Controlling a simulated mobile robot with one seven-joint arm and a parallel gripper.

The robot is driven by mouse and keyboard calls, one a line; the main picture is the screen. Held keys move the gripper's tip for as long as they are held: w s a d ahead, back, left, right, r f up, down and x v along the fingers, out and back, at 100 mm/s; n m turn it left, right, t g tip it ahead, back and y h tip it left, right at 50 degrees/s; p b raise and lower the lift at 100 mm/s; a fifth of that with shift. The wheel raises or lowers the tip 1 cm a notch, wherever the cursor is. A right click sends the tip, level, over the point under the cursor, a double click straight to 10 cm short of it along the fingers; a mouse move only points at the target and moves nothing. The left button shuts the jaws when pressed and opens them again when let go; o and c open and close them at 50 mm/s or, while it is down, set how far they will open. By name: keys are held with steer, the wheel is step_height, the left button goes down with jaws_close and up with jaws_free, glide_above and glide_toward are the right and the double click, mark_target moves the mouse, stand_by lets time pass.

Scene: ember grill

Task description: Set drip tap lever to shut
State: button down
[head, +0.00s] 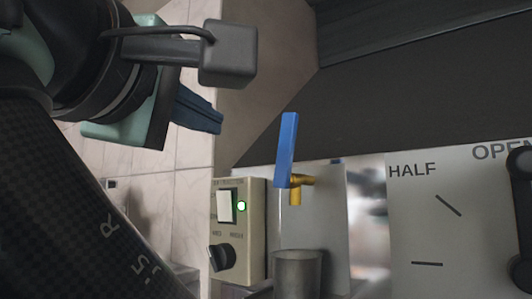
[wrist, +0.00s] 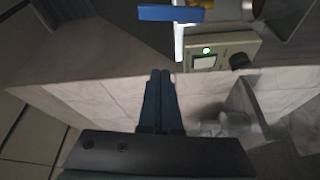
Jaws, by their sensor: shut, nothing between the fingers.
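The drip tap has a blue lever (head: 287,150) that stands almost upright on a brass tap body (head: 300,187) in the head view. In the wrist view the blue lever (wrist: 171,13) lies across the top edge. My gripper (head: 218,122) is at the upper left in the head view, to the left of the lever and apart from it. In the wrist view its dark blue fingers (wrist: 161,76) are together with nothing between them.
A beige control box (head: 238,230) with a switch, a lit green lamp and a black knob stands left of the tap. A pale panel (head: 440,240) marked HALF and OPEN is at the right, with a black handle. A dark hood (head: 400,100) hangs above. Tiled wall lies behind.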

mark_target(288, 151)
steer(key=d+r+p+x, duration=0.1)
steer(key=p+x, duration=0.7)
steer(key=x, duration=0.2)
steer(key=shift+h, duration=0.4)
steer(key=s+d, duration=0.1)
steer(key=s+d+f+p, duration=0.1)
steer(key=s+d, duration=0.1)
steer(key=shift+s+f+p, duration=0.1)
steer(key=shift+p, duration=0.2)
